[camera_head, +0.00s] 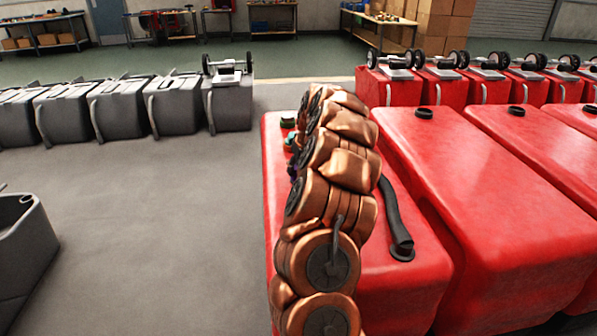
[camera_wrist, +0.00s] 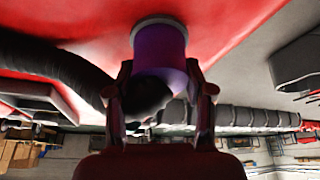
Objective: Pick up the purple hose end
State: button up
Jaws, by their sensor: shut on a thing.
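The purple hose end (camera_wrist: 160,46) shows in the wrist view as a short purple cylinder with a pale grey collar against a red tank (camera_wrist: 225,22). Its other end is dark. My gripper (camera_wrist: 160,97) has one finger on each side of it and is shut on it. The collar appears to touch the red surface; I cannot tell whether there is a gap. In the head view my copper-coloured arm hides most of the hose end and gripper above the nearest red tank (camera_head: 405,295).
A black hose (camera_head: 394,215) lies on the nearest red tank, right of my arm. More red tanks (camera_head: 480,180) stand close on the right. Grey tanks (camera_head: 115,108) line the back left. The grey floor (camera_head: 150,210) at left is mostly clear, with a grey tank (camera_head: 25,245) at the edge.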

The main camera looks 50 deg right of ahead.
jog(key=shift+r, duration=0.1)
jog(key=shift+r, duration=1.7)
jog(key=s+a, duration=0.2)
jog(key=a, duration=0.2)
jog(key=s+a+r+b, duration=0.1)
jog(key=s+a, duration=0.2)
jog(key=a, duration=0.2)
jog(key=s+a, duration=0.3)
jog(key=a, duration=0.1)
jog(key=shift+s+a+r+b, duration=0.2)
jog(key=shift+a+r+b, duration=0.1)
jog(key=shift+r+b, duration=0.1)
notch_tip(320, 180, up, 3)
jog(key=shift+f, duration=0.2)
